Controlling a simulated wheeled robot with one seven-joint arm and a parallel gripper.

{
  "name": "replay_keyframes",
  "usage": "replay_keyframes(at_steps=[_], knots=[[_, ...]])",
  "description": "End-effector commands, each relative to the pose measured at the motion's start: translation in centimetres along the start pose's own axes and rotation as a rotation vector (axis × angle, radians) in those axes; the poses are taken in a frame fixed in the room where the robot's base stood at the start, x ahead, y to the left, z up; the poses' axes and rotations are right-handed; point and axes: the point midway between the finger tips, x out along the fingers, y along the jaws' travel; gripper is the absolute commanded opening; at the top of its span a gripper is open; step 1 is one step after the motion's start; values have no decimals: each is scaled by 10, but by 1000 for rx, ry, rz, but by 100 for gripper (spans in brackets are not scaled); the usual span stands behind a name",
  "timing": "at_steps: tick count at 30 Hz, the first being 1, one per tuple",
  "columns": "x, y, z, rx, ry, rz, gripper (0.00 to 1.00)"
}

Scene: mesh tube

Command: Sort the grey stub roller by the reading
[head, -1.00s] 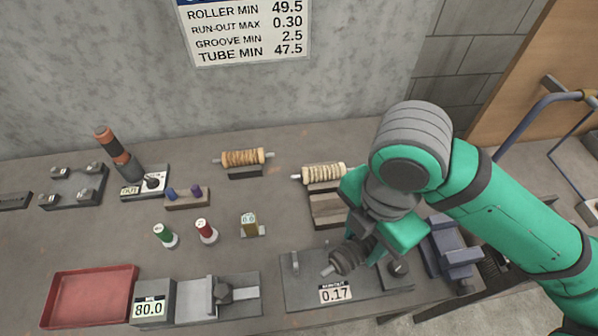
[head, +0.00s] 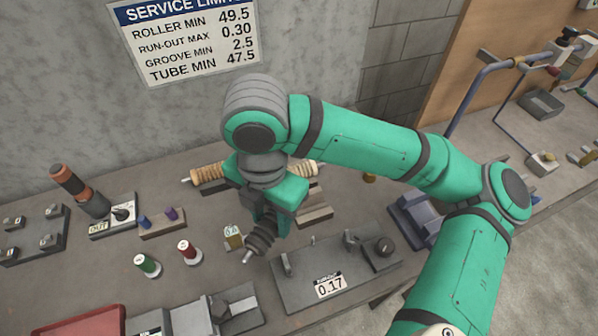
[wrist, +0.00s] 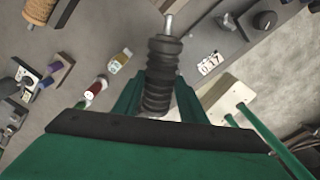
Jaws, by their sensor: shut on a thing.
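My gripper (head: 268,226) is shut on the dark grey ribbed stub roller (head: 259,243) and holds it tilted above the bench, left of the run-out gauge. In the wrist view the roller (wrist: 162,72) sits between the fingers, its metal shaft end pointing away. The run-out gauge (head: 290,292) has an empty cradle, and its display (head: 330,285) reads 0.17. The wall sign (head: 185,42) gives roller min 49.5, run-out max 0.30, groove min 2.5 and tube min 47.5.
A red tray (head: 82,324) and a grey slide gauge (head: 195,318) lie at the front left. Tan wound rollers (head: 208,175) rest behind my arm.

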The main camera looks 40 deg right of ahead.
Motion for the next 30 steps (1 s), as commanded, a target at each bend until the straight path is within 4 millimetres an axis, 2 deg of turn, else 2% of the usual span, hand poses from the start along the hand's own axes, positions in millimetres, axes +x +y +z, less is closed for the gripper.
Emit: replay_keyframes(at_steps=[1,6,9,12,17,30], knots=[[2,4,20,94,5,0,5],[14,8,89,393,4,3,5],[21,4,122,524,-5,2,5],[26,0,144,611,-12,2,5],[32,-4,158,666,-18,0,5],[62,-3,157,663,-18,0,5]])
